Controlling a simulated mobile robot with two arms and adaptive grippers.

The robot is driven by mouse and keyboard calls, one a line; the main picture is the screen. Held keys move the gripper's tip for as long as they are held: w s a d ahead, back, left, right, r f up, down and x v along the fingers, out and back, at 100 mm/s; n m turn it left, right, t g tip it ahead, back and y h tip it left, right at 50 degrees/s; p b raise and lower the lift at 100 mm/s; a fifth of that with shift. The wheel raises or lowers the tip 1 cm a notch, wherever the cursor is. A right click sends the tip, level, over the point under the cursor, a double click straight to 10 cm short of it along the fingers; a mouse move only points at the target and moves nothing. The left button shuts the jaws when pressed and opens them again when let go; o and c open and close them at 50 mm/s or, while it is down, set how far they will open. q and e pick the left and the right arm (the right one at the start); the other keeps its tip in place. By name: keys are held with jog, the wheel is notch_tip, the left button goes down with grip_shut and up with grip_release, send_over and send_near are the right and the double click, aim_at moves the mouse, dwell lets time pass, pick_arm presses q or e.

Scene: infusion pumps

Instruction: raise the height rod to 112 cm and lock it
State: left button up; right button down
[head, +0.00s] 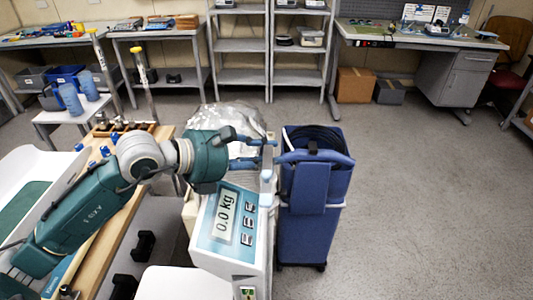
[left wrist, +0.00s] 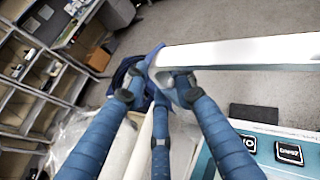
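The scale's console (head: 225,225) reads 0.0 kg in the head view. A pale upright piece with a light-blue top (head: 267,183), seemingly the height rod, stands at its right side. My left gripper (head: 272,151) is at this top with its fingers spread apart. In the left wrist view, the white rod (left wrist: 240,52) runs from the right edge to a blue end piece (left wrist: 154,72). My left fingertips (left wrist: 155,90) are around or beside this piece; contact is unclear. The rod's height marks and lock cannot be made out. My right gripper is not in view.
A blue bin (head: 305,215) stands close to the right of the scale. A wooden-topped table (head: 115,225) and a white tray (head: 25,160) are on the left. Shelves and workbenches line the back. The floor (head: 430,190) at the right is clear.

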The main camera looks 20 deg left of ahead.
pick_arm(q)
grip_shut()
jog(key=shift+d+r, duration=0.1)
jog(key=shift+r, duration=0.2)
jog(key=shift+r+p, duration=1.05)
jog(key=shift+r, duration=0.5)
jog(key=shift+s+r+p, duration=0.1)
jog(key=shift+r+p, duration=1)
jog(key=shift+r, duration=0.8)
